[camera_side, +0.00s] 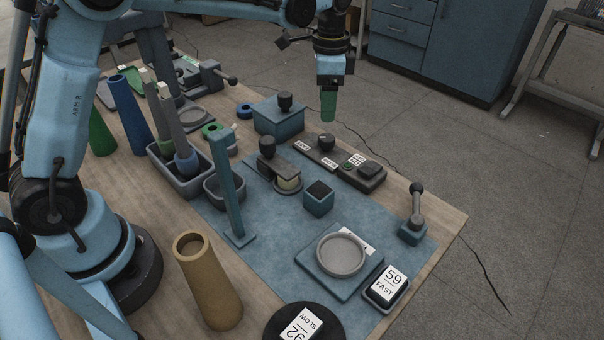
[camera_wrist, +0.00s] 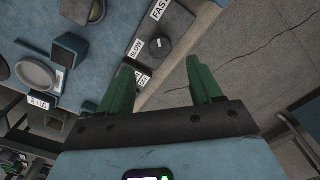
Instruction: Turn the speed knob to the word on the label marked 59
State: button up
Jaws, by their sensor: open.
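The speed knob (camera_side: 326,143) is a dark round knob on a black control panel with small white labels; it also shows in the wrist view (camera_wrist: 160,45). There, one label reads FAST (camera_wrist: 159,9) and another reads SLOW (camera_wrist: 136,48). I cannot tell clearly where the knob points. The card marked 59 (camera_side: 389,284) reads FAST and sits in a small tray at the front right. Another card (camera_side: 302,324), marked 92, reads SLOW and lies on a black disc. My gripper (camera_wrist: 161,84), with green fingers, is open and empty above and behind the panel.
A blue box with a black knob (camera_side: 284,102) stands left of the panel. A lever with a ball top (camera_side: 415,205) stands near the right table edge. A tall blue post (camera_side: 229,185) and a tan cone (camera_side: 208,280) stand toward the front left. Air around my gripper is clear.

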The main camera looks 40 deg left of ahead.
jog(key=shift+r, duration=1.65)
jog(key=s+a+r+n+t, duration=0.2)
jog(key=s+r+n+t, duration=0.25)
jog(key=s, duration=0.55)
jog(key=s+a+f+n+t, duration=0.1)
jog(key=s+f+n, duration=0.3)
jog(key=s, duration=0.5)
jog(key=shift+a+f+n+t, duration=0.15)
jog(key=shift+f+n+t, duration=0.2)
jog(key=shift+f+t, duration=0.35)
jog(key=shift+r, duration=0.2)
jog(key=shift+o, duration=1.1)
